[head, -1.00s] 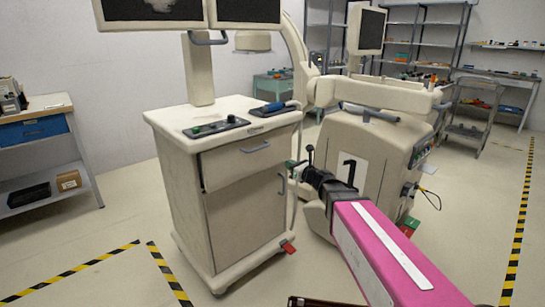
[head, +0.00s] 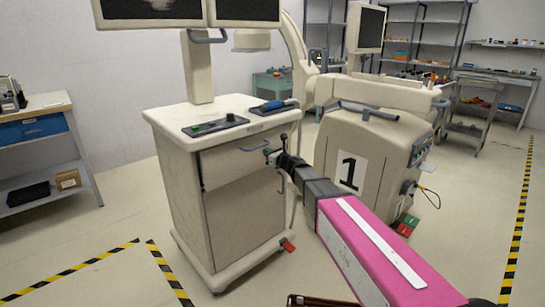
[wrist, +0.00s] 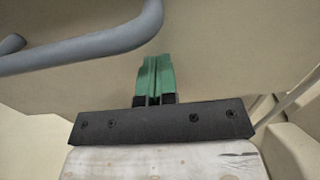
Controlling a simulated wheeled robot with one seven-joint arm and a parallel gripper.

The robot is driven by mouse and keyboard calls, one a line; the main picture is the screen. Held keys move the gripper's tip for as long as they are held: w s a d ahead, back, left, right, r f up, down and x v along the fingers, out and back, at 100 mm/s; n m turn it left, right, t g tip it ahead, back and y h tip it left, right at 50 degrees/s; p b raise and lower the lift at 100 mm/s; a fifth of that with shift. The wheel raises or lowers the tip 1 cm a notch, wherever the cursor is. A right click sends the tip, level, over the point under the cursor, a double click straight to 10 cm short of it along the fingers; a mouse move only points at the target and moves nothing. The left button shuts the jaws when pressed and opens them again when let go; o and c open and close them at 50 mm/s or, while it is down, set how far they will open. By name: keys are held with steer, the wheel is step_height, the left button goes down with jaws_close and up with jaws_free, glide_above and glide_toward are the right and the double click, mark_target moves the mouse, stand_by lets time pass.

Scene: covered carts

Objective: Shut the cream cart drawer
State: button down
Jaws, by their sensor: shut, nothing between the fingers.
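The cream cart (head: 245,225) stands in the middle of the head view. Its drawer (head: 228,168) is at the top of the front, with a grey bar handle (head: 265,144). The drawer front sticks out a little from the cart body, with a dark gap along its left side. My gripper (head: 268,151) is at the right part of the drawer front, near the handle's right end. In the wrist view its green fingers (wrist: 155,75) are together and empty, pointing at the cream drawer front (wrist: 225,60), beside the handle (wrist: 85,45). I cannot tell whether the tips touch.
A control panel (head: 215,125) and a blue handset (head: 274,106) lie on the cart top. A cream machine marked 1 (head: 390,150) stands close to the right. A workbench (head: 40,110) is at left. Open floor lies in front.

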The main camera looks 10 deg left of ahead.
mark_target(260, 149)
steer(key=shift+w+a, duration=0.1)
steer(key=shift+a, duration=0.05)
steer(key=x, duration=0.5)
steer(key=shift+w+r, duration=0.1)
stand_by(0.3)
steer(key=v, duration=1.4)
steer(key=s+d+f+n+g+h, duration=0.65)
steer(key=s+d+f+n, duration=0.55)
steer(key=d+f+n, duration=0.3)
steer(key=s+d+f+n+g+h, duration=0.2)
steer(key=s+d+f+n+h, duration=0.2)
steer(key=d, duration=0.5)
steer(key=s+d+f+n+g+h, duration=0.2)
steer(key=s+d+n, duration=0.4)
steer(key=d, duration=0.3)
steer(key=shift+s+d+f+n+h, duration=0.35)
steer(key=shift+s+f+h, duration=0.4)
steer(key=shift+f+h, duration=0.15)
